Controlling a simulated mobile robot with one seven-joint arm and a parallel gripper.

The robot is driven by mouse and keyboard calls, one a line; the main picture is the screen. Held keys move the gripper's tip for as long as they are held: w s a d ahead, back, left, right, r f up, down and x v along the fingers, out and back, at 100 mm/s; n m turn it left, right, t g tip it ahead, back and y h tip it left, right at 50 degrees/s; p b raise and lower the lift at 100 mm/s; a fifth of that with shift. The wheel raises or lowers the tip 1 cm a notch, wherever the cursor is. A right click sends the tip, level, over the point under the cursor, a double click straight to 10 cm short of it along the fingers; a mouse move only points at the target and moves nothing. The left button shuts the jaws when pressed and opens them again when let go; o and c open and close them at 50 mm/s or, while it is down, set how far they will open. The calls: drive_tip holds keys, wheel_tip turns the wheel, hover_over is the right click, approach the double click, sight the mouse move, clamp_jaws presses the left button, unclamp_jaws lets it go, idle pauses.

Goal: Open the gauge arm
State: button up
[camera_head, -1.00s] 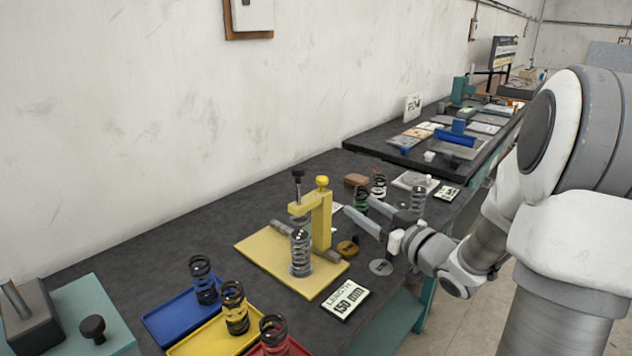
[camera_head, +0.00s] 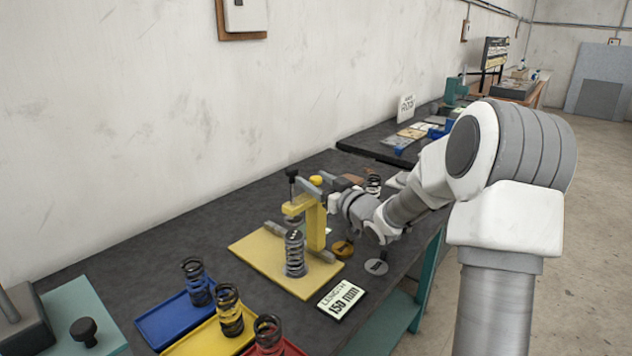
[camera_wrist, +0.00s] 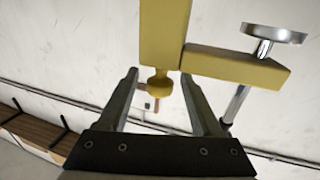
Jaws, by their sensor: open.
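The yellow gauge arm (camera_head: 297,207) reaches left from the top of a yellow post (camera_head: 316,228) on a yellow base plate (camera_head: 262,250). A screw with a dark knob (camera_head: 291,172) stands at its outer end. A coil spring (camera_head: 295,253) stands upright under the arm. A yellow knob (camera_head: 316,180) tops the post. My gripper (camera_head: 313,185) is open at the post's top, its fingers to either side of the yellow knob. In the wrist view the knob (camera_wrist: 160,83) hangs between the parted fingers, with the arm (camera_wrist: 235,66) to the right; contact cannot be told.
A length sign (camera_head: 341,299) lies in front of the base plate. Blue (camera_head: 165,320), yellow (camera_head: 200,342) and red trays holding dark springs stand at the front left. More loose springs and small parts lie behind my arm. The wall runs along the back.

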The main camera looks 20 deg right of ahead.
clamp_jaws()
idle(0.3)
idle(1.1)
